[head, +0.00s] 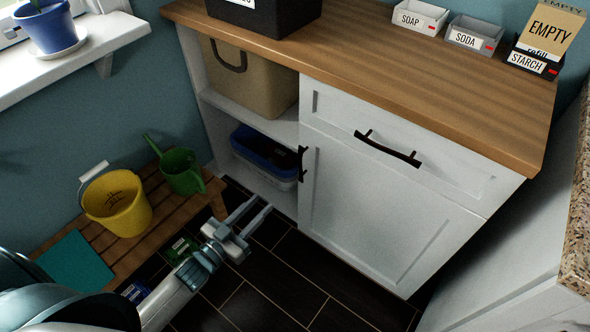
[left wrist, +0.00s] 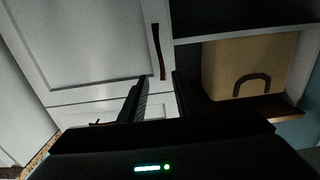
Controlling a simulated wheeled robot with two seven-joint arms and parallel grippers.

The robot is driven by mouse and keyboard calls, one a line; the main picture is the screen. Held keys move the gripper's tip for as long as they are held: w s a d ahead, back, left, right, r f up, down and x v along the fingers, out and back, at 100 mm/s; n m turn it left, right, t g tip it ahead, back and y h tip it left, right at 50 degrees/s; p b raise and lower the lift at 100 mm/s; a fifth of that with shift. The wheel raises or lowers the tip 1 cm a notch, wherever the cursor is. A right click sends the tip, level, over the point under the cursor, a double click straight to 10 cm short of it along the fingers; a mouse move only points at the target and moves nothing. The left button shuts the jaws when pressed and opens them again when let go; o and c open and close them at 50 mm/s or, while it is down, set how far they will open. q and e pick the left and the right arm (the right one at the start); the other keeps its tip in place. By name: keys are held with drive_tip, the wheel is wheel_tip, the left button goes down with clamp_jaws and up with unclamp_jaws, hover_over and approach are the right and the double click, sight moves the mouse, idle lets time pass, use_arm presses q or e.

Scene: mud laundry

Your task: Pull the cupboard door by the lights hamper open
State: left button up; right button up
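The white cupboard door (head: 375,220) is closed under a drawer, with a dark vertical handle (head: 303,164) at its left edge. My left gripper (head: 262,203) is open and empty, below and left of the handle, with its fingers pointing toward the cupboard. In the left wrist view, the picture is upside down; the door (left wrist: 85,40) fills the left side. Its handle (left wrist: 158,52) lies ahead of the two parted fingers (left wrist: 159,80), not visibly touched. A dark hamper (head: 263,12) stands on the counter; its label is cut off. My right gripper is not in view.
Open shelves left of the door hold a tan basket (head: 250,82) and a blue tub (head: 262,155). A slatted bench (head: 150,225) with a yellow bucket (head: 120,205) and green watering can (head: 182,172) stands left. Dark floor tiles (head: 285,275) before the door are clear.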

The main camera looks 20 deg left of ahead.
sight(300, 165)
use_arm(q)
drive_tip(key=x, duration=1.6)
drive_tip(key=shift+w+d, duration=0.1)
drive_tip(key=shift+w, duration=0.3)
drive_tip(key=shift+c, duration=0.3)
clamp_jaws()
